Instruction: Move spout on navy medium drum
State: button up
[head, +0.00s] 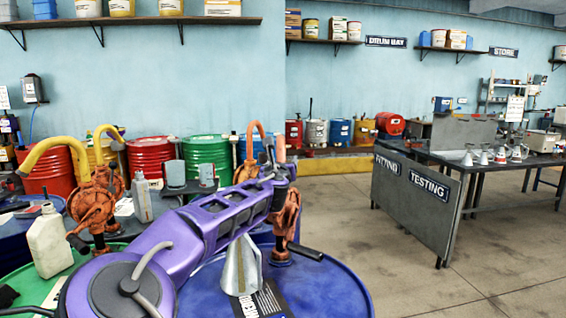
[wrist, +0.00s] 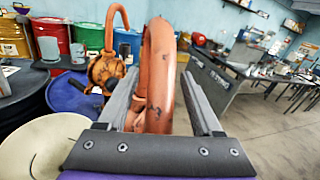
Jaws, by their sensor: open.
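The navy drum (head: 335,290) stands at the bottom middle of the head view, with an orange hand pump (head: 289,222) upright on its lid. My arm crosses in front and hides part of the pump. The pump's curved orange spout (wrist: 159,50) fills the middle of the wrist view; only a bit of it (head: 280,148) shows beyond my gripper in the head view. My gripper (head: 281,172) is at the spout's height. In the wrist view, its two fingers (wrist: 158,82) are apart, one on each side of the spout. I cannot tell whether either touches it.
A metal funnel (head: 241,268) stands on the navy drum's lid. Another orange pump (wrist: 106,70) is behind to the left. More pumps and a cream jug (head: 50,242) stand at left. A grey bench (head: 425,200) is at right, with clear floor before it.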

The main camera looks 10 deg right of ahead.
jog(key=shift+c, duration=0.4)
grip_shut()
dwell(0.9)
